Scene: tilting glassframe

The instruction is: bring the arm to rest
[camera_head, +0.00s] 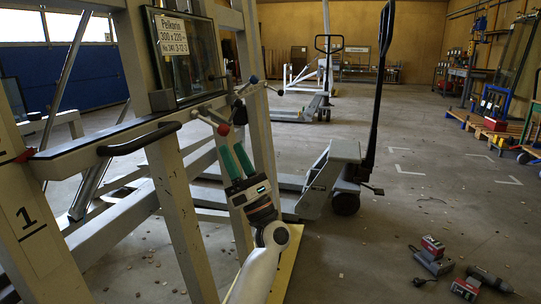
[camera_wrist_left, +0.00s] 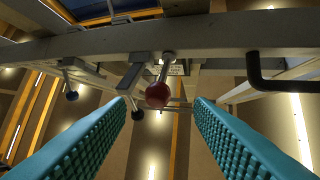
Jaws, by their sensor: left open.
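My left gripper (camera_head: 233,156) is open in the head view, its teal fingers pointing up toward the grey tilting frame (camera_head: 180,185). A lever with a red ball knob (camera_head: 223,129) sits just above the fingertips. In the left wrist view the ribbed fingers of my left gripper (camera_wrist_left: 160,110) are spread apart. The red ball (camera_wrist_left: 158,95) shows in the gap between them, and contact cannot be told. My right gripper is not in view.
A glass pane with a sign (camera_head: 173,35) is on the frame. A pallet truck (camera_head: 335,175) stands behind my arm. Power tools (camera_head: 435,262) lie on the floor at lower right. A black handle (camera_head: 138,139) juts from the frame. The floor at right is mostly clear.

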